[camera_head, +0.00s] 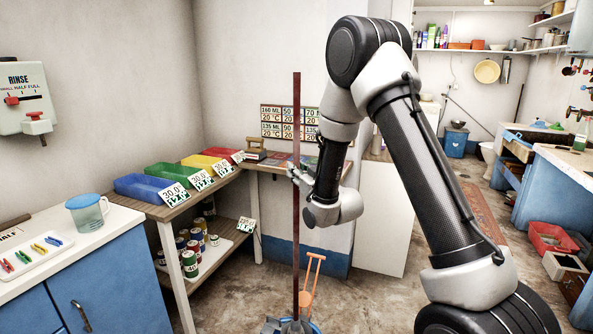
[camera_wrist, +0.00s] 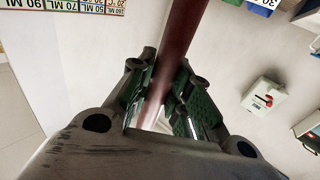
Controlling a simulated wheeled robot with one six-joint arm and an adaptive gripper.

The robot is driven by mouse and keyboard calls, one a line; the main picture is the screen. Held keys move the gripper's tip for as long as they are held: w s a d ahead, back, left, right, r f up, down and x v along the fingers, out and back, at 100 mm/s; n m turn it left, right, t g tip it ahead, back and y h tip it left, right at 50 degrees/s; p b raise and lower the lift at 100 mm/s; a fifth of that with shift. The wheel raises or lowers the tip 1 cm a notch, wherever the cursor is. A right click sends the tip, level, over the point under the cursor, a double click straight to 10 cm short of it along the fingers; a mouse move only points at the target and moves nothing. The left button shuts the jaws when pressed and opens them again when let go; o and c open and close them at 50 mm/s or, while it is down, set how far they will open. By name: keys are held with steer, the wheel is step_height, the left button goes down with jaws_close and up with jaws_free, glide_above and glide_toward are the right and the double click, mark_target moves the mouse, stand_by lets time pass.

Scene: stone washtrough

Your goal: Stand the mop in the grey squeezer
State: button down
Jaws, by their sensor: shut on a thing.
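The mop's long red-brown handle (camera_head: 297,230) stands nearly upright in the head view. My gripper (camera_head: 297,175) is shut around the handle at about mid-height. The wrist view shows the handle (camera_wrist: 172,60) between the green-padded fingers of my gripper (camera_wrist: 165,100). At the bottom edge of the head view the handle runs down to a grey part (camera_head: 287,326) with a blue rim beside it. This looks like the grey squeezer on a blue bucket, but it is cut off. The mop's head cannot be made out, so I cannot tell whether it is in the squeezer.
An orange-handled object (camera_head: 311,280) stands close behind the mop. A wooden shelf unit (camera_head: 165,212) with coloured trays and cans is to the left, beside a blue cabinet (camera_head: 110,285). A white panel (camera_head: 385,225) leans behind my arm.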

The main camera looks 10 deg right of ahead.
steer(key=c, duration=1.3)
jaws_free()
steer(key=shift+o, duration=0.2)
steer(key=shift+f, duration=0.1)
